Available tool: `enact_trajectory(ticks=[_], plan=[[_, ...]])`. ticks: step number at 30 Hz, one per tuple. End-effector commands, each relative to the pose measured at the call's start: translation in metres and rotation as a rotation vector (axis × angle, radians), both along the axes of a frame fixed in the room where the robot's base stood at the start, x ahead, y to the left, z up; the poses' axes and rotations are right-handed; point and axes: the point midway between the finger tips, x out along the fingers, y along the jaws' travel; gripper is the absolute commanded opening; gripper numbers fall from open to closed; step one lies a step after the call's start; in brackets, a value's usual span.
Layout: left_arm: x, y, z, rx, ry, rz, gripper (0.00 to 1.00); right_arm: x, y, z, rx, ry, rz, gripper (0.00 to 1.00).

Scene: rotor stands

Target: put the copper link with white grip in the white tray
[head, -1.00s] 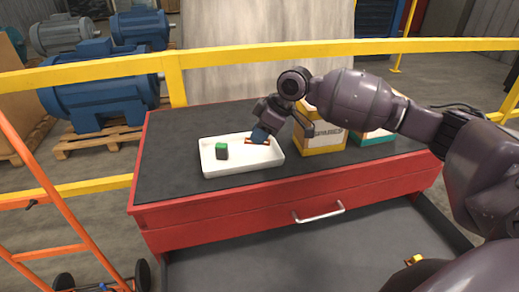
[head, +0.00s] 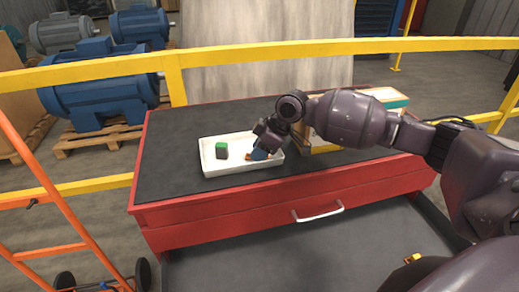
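The white tray (head: 214,172) sits on the dark top of the red cabinet. My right gripper (head: 259,154) points down over the right part of the tray, with blue at its fingertips. A small copper-coloured end of the link (head: 248,157) shows beside the fingertips, low over or touching the tray floor; I cannot tell which. The fingers and my arm hide the rest of the link, including its white grip. The gripper appears shut on it, as the link has moved together with the fingers. My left gripper is not in view.
A green-topped dark block (head: 222,150) stands in the left part of the tray. Boxes (head: 322,148) stand right of the tray, partly behind my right arm. A yellow rail (head: 225,58) runs behind the cabinet (head: 240,210). The cabinet top left of the tray is clear.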

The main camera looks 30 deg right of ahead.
Motion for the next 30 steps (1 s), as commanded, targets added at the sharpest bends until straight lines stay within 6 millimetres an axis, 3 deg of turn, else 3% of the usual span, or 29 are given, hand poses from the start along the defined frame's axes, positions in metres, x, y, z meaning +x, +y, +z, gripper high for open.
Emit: enact_trajectory(ticks=[10,24,30], plan=[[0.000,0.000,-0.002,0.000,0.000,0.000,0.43,-0.003,-0.005,0.012,-0.001,-0.002,0.000,0.35],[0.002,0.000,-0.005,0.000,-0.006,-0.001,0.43,-0.029,-0.039,0.084,-0.002,-0.001,0.000,0.35],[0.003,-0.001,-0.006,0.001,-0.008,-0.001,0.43,-0.035,-0.046,0.102,0.000,0.000,0.001,0.35]])
